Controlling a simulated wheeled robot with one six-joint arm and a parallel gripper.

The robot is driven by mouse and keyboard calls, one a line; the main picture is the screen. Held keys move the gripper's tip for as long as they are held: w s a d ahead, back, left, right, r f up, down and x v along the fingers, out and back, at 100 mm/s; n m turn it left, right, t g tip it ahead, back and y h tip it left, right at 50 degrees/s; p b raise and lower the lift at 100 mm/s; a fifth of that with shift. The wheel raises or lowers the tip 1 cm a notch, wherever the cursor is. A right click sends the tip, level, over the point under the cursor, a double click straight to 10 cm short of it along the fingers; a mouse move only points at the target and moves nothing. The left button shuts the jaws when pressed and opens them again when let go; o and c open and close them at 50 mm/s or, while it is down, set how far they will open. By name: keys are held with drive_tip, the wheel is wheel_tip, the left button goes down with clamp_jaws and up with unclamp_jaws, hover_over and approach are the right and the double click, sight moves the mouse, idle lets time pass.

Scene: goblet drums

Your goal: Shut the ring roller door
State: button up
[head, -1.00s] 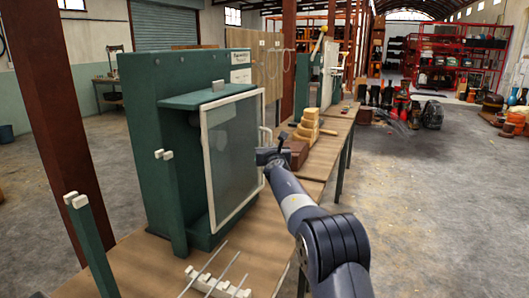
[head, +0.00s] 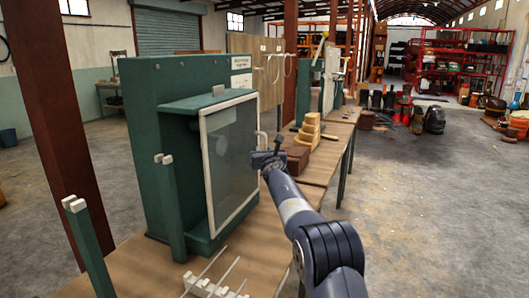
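The green machine (head: 145,120) stands on the near bench. Its door (head: 231,155) is a clear pane in a pale frame, on the machine's right-hand face. The door sits close under the green top ledge (head: 206,101); I cannot tell whether a gap is left. A pale handle (head: 262,138) shows at the door's far edge. My gripper (head: 266,158) is at that far edge, just below the handle, on the outer side. Contact with the door is unclear. Its fingers are too small and dark to show whether they are open or shut.
Stacked yellow blocks (head: 309,131) and a brown block (head: 297,160) are on the bench beyond my gripper. A pale rack with rods (head: 212,286) is at the near end. A green post with pale prongs (head: 88,240) stands at left. Concrete floor (head: 420,220) at right is clear.

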idle(0.3)
drive_tip(key=s+d+b, duration=0.2)
drive_tip(key=s+b, duration=0.7)
drive_tip(key=s, duration=0.1)
drive_tip(key=shift+s+b, duration=0.35)
drive_tip(key=shift+b, duration=0.05)
drive_tip(key=shift+w, duration=0.15)
drive_tip(key=shift+w+a+p, duration=0.3)
drive_tip(key=shift+w+p, duration=1.35)
drive_tip(key=shift+w, duration=0.1)
drive_tip(key=shift+w+a+p, duration=0.35)
drive_tip(key=shift+w+p, duration=1.3)
drive_tip(key=shift+w, duration=0.05)
drive_tip(key=shift+w+a+p, duration=0.3)
drive_tip(key=shift+w+p, duration=1.35)
drive_tip(key=shift+w, duration=0.1)
